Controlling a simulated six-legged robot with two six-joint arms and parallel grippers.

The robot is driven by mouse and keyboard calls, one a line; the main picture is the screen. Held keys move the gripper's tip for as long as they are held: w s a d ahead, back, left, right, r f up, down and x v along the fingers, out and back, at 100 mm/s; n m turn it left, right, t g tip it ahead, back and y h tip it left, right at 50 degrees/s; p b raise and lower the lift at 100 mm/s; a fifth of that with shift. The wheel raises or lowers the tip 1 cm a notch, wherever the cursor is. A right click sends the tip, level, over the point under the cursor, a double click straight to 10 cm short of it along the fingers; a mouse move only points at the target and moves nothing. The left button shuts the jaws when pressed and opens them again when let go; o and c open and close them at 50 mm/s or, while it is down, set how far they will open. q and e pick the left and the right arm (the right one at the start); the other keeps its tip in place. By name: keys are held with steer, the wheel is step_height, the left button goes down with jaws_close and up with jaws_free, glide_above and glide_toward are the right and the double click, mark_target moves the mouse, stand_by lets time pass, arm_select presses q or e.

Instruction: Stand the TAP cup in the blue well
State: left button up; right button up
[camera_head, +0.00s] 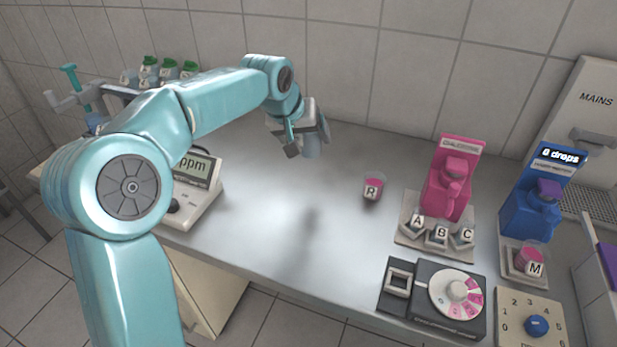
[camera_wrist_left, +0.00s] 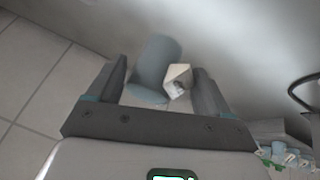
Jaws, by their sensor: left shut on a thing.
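My left gripper (camera_head: 303,143) is shut on a grey-blue cup (camera_head: 312,147) and holds it above the back of the bench. In the left wrist view the cup (camera_wrist_left: 153,62) sits between the two fingers (camera_wrist_left: 158,88), with a pale label block (camera_wrist_left: 178,79) on its side. The label is too small to read, so I cannot confirm that this is the TAP cup. A blue dispenser (camera_head: 533,207) reading "0 drops" stands at the right. The tray (camera_head: 511,264) at its foot holds a pink-filled cup marked M (camera_head: 530,261). I cannot make out a separate blue well. My right gripper is out of view.
A pink-filled cup marked R (camera_head: 373,188) stands mid-bench. A pink dispenser (camera_head: 447,185) has cups A, B and C at its foot. A black dial device (camera_head: 418,313) and a numbered knob panel (camera_head: 515,303) are in front.

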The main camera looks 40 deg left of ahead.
arm_select(q)
step_height(320, 180, down, 11)
steer(key=shift+r+b, duration=0.1)
steer(key=shift+b, duration=0.4)
steer(key=o, duration=1)
